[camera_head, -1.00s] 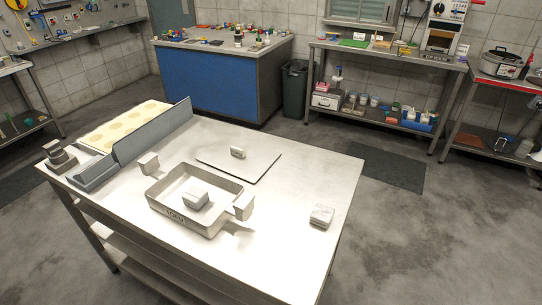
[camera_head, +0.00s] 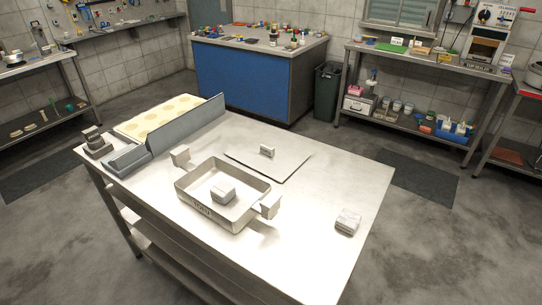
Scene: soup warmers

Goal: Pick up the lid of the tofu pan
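The tofu pan (camera_head: 207,209) is a grey rectangular pan with raised lettering on its front wall and a block handle at each end. It stands on the steel table, and a grey block (camera_head: 223,192) sits inside it. A flat, thin lid (camera_head: 285,164) with a small upright handle (camera_head: 267,151) lies on the table just behind the pan. Neither of my grippers shows in the head view.
The steel table (camera_head: 330,180) also bears a small stacked block (camera_head: 347,221) at right and a long grey press-like piece (camera_head: 190,133) beside a pale spotted board (camera_head: 160,118) at back left. A dark mat (camera_head: 418,176) lies on the floor at right. A blue cabinet (camera_head: 240,82) stands behind.

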